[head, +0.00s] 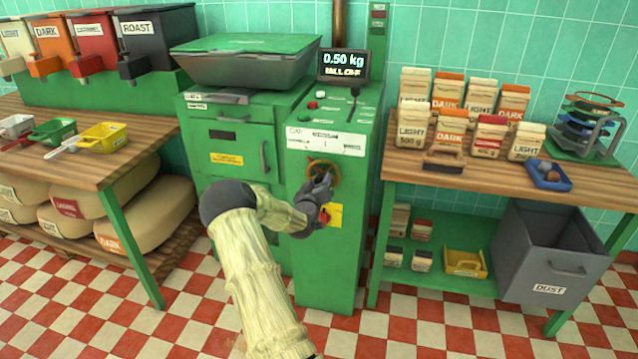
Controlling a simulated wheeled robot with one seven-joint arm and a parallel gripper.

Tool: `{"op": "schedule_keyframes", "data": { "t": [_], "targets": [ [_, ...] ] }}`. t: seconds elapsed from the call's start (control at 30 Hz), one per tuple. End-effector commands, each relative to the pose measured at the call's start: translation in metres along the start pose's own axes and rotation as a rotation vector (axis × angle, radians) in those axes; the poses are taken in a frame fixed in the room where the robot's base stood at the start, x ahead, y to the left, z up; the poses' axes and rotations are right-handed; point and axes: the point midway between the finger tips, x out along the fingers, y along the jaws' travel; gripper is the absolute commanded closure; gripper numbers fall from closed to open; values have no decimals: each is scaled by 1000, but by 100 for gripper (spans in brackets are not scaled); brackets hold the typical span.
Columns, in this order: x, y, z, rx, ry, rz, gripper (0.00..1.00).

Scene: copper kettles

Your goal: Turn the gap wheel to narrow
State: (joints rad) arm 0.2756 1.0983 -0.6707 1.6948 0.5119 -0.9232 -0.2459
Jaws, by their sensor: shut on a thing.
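The gap wheel (325,166) is a small orange-brown ring on the front of the green machine cabinet (345,250), below a white label strip (327,141). My gripper (320,182) is at the wheel's lower part, shut on its rim. My gripper and wrist hide part of the wheel. The words on the strip are too small to read surely, so I cannot tell which setting the wheel is at. A red knob (325,213) on a yellow plate (336,216) sits just below, partly behind my wrist.
A display (343,65) reads 0.50 kg on top. A black lever (353,102) and small buttons stand on the sloped panel. A wooden table (500,176) with several bags is at right, a grey dust bin (550,250) below it. Checkered floor in front is clear.

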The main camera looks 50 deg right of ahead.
Motion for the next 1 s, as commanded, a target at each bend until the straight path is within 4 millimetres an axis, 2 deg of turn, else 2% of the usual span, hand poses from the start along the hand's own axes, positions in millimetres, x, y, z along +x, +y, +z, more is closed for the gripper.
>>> {"op": "schedule_keyframes", "data": {
  "t": [0.03, 0.1, 0.13, 0.43, 0.57, 0.77, 1.0],
  "targets": [
    [-1, -3, 0, -3, 0, -5, 57],
    [-1, -3, 0, -2, 0, -5, 43],
    [-1, -2, 0, -2, 0, -4, 40],
    [-1, -1, 0, -1, 0, -2, 40],
    [-8, -1, 0, 0, -1, -2, 40],
    [-33, -1, -1, -2, -2, -3, 40],
    [-75, -2, -1, -2, -1, -5, 40]
  ]
}}
